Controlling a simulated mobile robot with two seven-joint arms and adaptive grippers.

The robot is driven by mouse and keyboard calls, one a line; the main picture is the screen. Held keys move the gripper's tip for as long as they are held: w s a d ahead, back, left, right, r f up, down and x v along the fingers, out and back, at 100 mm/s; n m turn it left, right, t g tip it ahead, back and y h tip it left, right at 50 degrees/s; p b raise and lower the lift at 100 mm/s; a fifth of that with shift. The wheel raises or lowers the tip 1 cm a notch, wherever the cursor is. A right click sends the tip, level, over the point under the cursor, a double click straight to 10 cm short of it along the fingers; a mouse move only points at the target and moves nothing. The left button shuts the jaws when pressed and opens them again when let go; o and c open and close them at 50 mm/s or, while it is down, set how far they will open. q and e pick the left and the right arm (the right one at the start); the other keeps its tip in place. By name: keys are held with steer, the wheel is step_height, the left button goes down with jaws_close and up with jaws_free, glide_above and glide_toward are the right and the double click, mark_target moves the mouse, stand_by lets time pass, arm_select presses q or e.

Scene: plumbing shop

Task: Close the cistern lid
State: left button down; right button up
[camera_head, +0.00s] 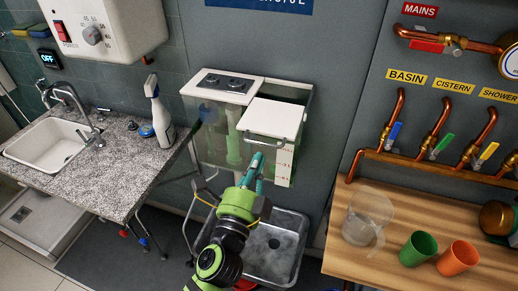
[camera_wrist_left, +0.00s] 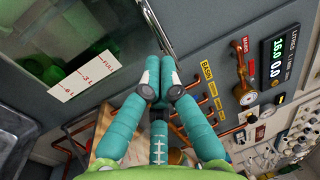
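The cistern (camera_head: 217,138) is a clear tank with green-tinted insides against the back wall. Its white lid (camera_head: 272,117) has a grey bar handle (camera_head: 266,139) at its front edge. The lid is not flush with the fixed white top (camera_head: 226,85); a dark gap shows behind it. My left gripper (camera_head: 257,158) is just below the handle, in front of the tank. In the left wrist view its teal fingers (camera_wrist_left: 160,75) are together with nothing visible between them. I cannot tell whether they touch the tank or handle. My right gripper is in neither view.
A wooden counter (camera_head: 345,260) at right holds a clear jug (camera_head: 367,218), a green cup (camera_head: 418,249) and an orange cup (camera_head: 457,258). A metal tray (camera_head: 275,245) lies below the cistern. A granite sink counter (camera_head: 105,165) stands left with a spray bottle (camera_head: 160,115).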

mark_target(272, 128)
arm_select(q)
steer(key=shift+x, duration=1)
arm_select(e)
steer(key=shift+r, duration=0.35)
arm_select(q)
steer(key=x, duration=0.2)
steer(key=f+b+x, duration=0.1)
steer(key=x, duration=0.5)
steer(key=shift+d+f+b, duration=0.15)
steer(key=shift+f+b, duration=0.1)
steer(key=shift+b, duration=0.1)
steer(key=x, duration=0.2)
steer(key=shift+w, duration=0.3)
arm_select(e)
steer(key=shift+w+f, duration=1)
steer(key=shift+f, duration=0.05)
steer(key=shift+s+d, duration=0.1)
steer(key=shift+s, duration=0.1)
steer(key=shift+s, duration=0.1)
